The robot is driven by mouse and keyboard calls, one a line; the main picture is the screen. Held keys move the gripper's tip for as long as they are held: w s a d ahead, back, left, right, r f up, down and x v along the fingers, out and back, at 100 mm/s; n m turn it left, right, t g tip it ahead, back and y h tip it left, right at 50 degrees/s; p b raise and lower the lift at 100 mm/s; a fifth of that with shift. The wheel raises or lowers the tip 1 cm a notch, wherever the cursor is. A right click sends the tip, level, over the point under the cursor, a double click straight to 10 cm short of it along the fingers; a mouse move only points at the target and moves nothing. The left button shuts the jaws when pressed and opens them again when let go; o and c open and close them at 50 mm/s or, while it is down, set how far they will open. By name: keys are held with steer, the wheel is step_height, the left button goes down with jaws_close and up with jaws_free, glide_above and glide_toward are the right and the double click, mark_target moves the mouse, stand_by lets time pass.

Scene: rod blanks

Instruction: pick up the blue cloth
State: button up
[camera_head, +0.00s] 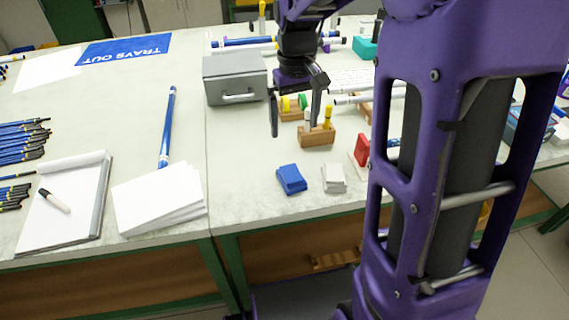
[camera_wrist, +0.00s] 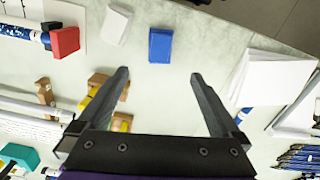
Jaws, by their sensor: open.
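The blue cloth (camera_head: 291,179) is a small folded blue block lying flat near the front edge of the table, just left of a white folded cloth (camera_head: 334,178). In the wrist view the blue cloth (camera_wrist: 160,45) lies beyond the fingertips, roughly between their lines, with the white cloth (camera_wrist: 117,25) to its left. My gripper (camera_head: 298,132) is open and empty above the table, farther back than the blue cloth. Its two dark fingers also show spread apart in the wrist view (camera_wrist: 160,76). Nothing touches the blue cloth except the table.
A wooden block holder (camera_head: 317,137) with coloured pieces stands below my gripper. A grey box (camera_head: 235,80) stands behind on the left, and a red block (camera_head: 362,150) on the right. A paper stack (camera_head: 160,197) lies left. The table around the blue cloth's left side is clear.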

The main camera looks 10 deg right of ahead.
steer(key=b, duration=0.2)
glide_above(291, 173)
steer(key=f, duration=0.8)
steer(key=s+f, duration=0.1)
steer(key=f, duration=0.2)
steer(key=shift+d+f, duration=0.15)
steer(key=shift+f, duration=0.25)
steer(key=shift+w+f+b, duration=0.15)
steer(key=shift+f+b, duration=0.1)
steer(key=shift+f, duration=0.65)
steer(key=shift+w+f+b, duration=0.2)
steer(key=shift+f, duration=0.7)
steer(key=shift+w+f+b, duration=0.15)
steer(key=shift+f+b, duration=0.1)
steer(key=shift+f, duration=0.65)
steer(key=shift+c, duration=0.2)
steer(key=shift+r, duration=0.1)
steer(key=c, duration=1.3)
step_height(291, 173, up, 10)
steer(key=shift+p, duration=1)
